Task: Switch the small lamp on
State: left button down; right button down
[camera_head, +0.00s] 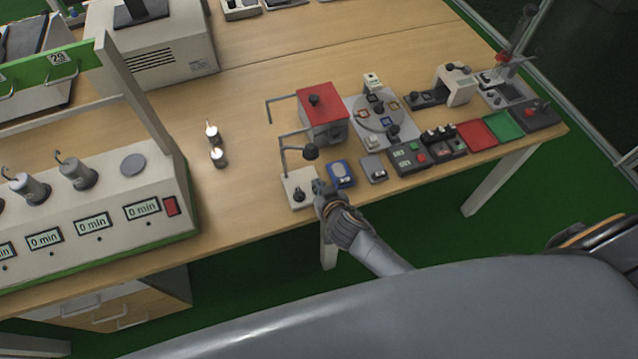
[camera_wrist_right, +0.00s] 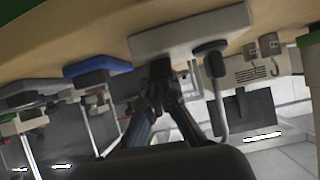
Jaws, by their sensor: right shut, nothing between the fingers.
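The small lamp has a white base (camera_head: 294,197) near the table's front edge, with a dark round switch knob (camera_head: 299,194) on it. A thin bent metal post carries its dark lamp head (camera_head: 311,152); no glow shows there. My right gripper (camera_head: 319,187) is shut and empty at the right side of the base, close to the knob. In the right wrist view, which is upside down, the fingertips (camera_wrist_right: 161,72) are close to the white base (camera_wrist_right: 185,35) and hide the knob. I cannot tell whether they touch it. My left gripper is not in view.
A blue-framed box (camera_head: 341,174) and a small grey box (camera_head: 373,170) stand right of the lamp. A red-topped device (camera_head: 322,113) is behind it. A large timer station (camera_head: 95,218) fills the left. Two small lit items (camera_head: 215,145) stand on otherwise clear wood.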

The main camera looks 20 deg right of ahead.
jog(key=shift+w, duration=0.75)
jog(key=shift+w+r, duration=0.1)
jog(key=shift+r, duration=0.25)
jog(key=w+r+p, duration=0.1)
jog(key=r+p, duration=0.1)
jog(key=w+r+p, duration=0.1)
jog(key=shift+w+r+p, duration=0.15)
jog(key=shift+r+p, duration=0.2)
jog(key=shift+p, duration=0.05)
jog(key=shift+s+a+b, duration=0.15)
jog(key=shift+s+b, duration=0.35)
jog(key=shift+s, duration=0.05)
jog(key=s+r, duration=0.4)
jog(key=r, duration=0.1)
jog(key=shift+s+d, duration=0.25)
jog(key=shift+s, duration=0.05)
jog(key=shift+s+r, duration=0.45)
jog(key=shift+r, duration=0.3)
jog(key=shift+a, duration=0.1)
